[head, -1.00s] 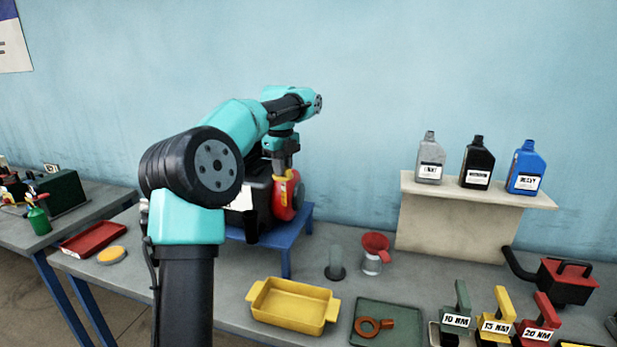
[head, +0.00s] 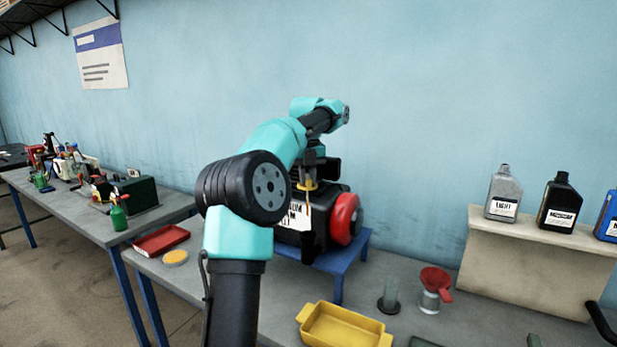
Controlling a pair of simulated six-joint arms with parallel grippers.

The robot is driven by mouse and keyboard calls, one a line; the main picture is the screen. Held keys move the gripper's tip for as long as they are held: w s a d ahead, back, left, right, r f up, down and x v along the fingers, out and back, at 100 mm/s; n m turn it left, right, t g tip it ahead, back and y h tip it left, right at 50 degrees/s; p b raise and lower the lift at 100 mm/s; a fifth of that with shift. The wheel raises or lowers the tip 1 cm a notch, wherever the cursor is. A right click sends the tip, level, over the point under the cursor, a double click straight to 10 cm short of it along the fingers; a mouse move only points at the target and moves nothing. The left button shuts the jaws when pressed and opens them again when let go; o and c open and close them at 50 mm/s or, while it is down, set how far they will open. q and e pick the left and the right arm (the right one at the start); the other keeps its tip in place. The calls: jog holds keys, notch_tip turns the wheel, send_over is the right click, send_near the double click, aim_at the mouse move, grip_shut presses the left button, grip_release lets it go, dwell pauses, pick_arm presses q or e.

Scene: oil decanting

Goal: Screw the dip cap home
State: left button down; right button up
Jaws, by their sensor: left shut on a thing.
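My left gripper (head: 309,177) points down at the engine and is shut on the yellow dip cap (head: 304,187). A thin dipstick (head: 308,214) hangs down from the cap, in front of the engine's white label. The engine (head: 319,243) is black with a red round part (head: 345,218) on its right side. I cannot tell whether the stick touches the engine or hangs clear of it. My left arm hides the engine's left part.
The engine stands on a blue stand (head: 353,262). In front are a yellow tray (head: 345,329), a grey cylinder (head: 389,294) and a red funnel on a jug (head: 435,283). Bottles (head: 502,195) stand on a shelf at right. A red tray (head: 160,240) and yellow disc (head: 175,257) lie at left.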

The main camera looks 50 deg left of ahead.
aim_at(308, 188)
pick_arm(q)
jog(key=shift+f, duration=1.95)
jog(key=shift+f, duration=4.5)
jog(key=shift+f, duration=1.2)
jog(key=m, duration=0.4)
jog(key=c, duration=1)
grip_release()
